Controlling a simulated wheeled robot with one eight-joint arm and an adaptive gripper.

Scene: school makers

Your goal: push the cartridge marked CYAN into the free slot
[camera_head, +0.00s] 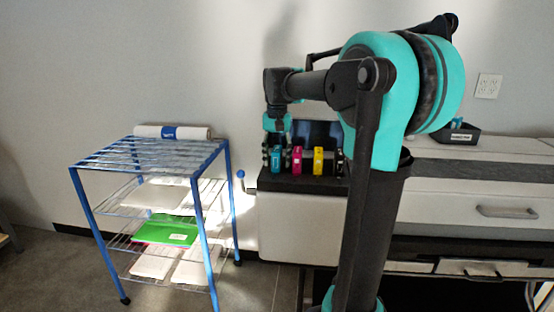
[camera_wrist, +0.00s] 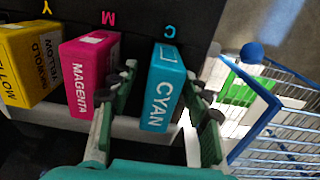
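The cyan cartridge (camera_wrist: 163,88), a blue block marked CYAN, stands below the letter C on the dark cartridge bay (camera_wrist: 135,22). In the head view the cyan cartridge (camera_head: 276,159) is leftmost in the row. My gripper (camera_wrist: 163,80) has one finger on each side of it. A gap shows between the left finger and the cartridge; the right finger is close beside it, and contact there is unclear. My gripper (camera_head: 276,152) hangs down over the bay's left end in the head view. How deep the cartridge sits is hidden.
The magenta cartridge (camera_wrist: 88,75) stands close to my left finger, with the yellow cartridge (camera_wrist: 28,62) beyond it. A black cartridge (camera_head: 340,161) is at the row's right. A blue knob (camera_wrist: 251,53) and a blue wire rack (camera_head: 228,192) stand left of the printer (camera_head: 300,222).

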